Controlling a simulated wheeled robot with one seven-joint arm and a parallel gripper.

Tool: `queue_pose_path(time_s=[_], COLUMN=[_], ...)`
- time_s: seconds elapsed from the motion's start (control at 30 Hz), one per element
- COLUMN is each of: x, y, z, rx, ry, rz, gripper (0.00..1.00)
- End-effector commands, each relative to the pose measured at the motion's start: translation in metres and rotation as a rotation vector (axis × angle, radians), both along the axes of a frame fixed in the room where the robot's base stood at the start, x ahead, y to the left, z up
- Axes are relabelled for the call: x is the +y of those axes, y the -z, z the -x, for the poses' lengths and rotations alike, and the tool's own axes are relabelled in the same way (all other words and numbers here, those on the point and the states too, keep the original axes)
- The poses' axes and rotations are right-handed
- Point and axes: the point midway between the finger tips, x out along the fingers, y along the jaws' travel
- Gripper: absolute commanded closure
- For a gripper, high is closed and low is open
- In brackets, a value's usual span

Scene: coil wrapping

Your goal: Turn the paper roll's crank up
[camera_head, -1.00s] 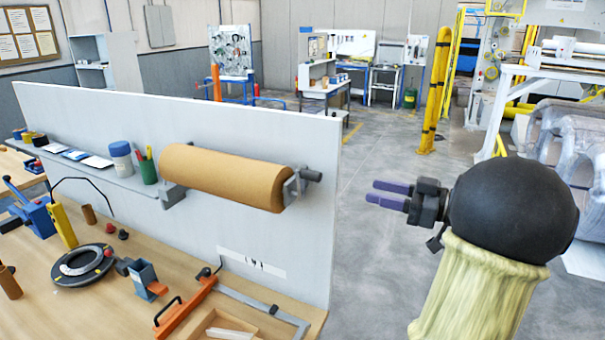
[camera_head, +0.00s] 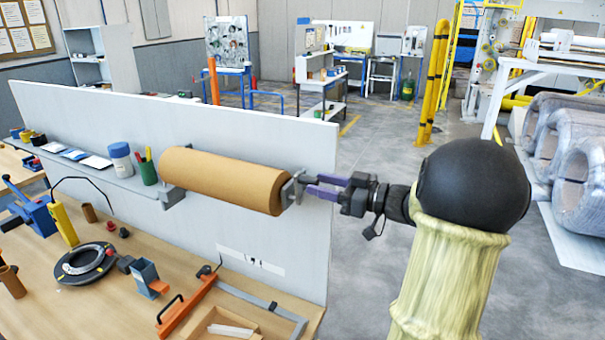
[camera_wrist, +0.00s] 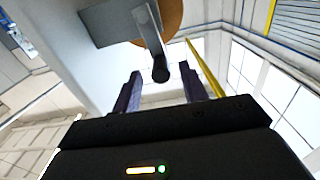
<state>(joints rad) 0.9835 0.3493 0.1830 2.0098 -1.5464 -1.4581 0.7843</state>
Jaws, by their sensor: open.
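The brown paper roll (camera_head: 220,180) is mounted on the grey panel above the workbench; its end also shows in the wrist view (camera_wrist: 172,20). The crank (camera_head: 297,187) is at the roll's right end. In the wrist view the grey crank arm (camera_wrist: 150,35) ends in a dark knob (camera_wrist: 160,72). My gripper (camera_head: 312,187) is open at the right end of the roll, its purple fingers pointing at the crank. In the wrist view the knob is just ahead of and between the two fingertips (camera_wrist: 160,82). Contact cannot be told.
The grey panel (camera_head: 270,140) stands behind the roll. The workbench (camera_head: 100,315) below holds a black ring (camera_head: 87,264), an orange-handled bar (camera_head: 188,303) and several small items. A shelf with a green cup (camera_head: 147,172) is left of the roll. Floor right of the panel is clear.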

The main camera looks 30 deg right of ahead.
Motion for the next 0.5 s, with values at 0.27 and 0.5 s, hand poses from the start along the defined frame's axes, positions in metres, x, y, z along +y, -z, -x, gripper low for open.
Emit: queue_pose_path(time_s=[0.27,0.5], x=[0.028,0.033], y=[-0.002,0.000], z=[-0.035,-0.043], rx=[0.000,-0.001], ry=[-0.004,0.001], rz=[0.000,0.001], gripper=[0.57,0.57])
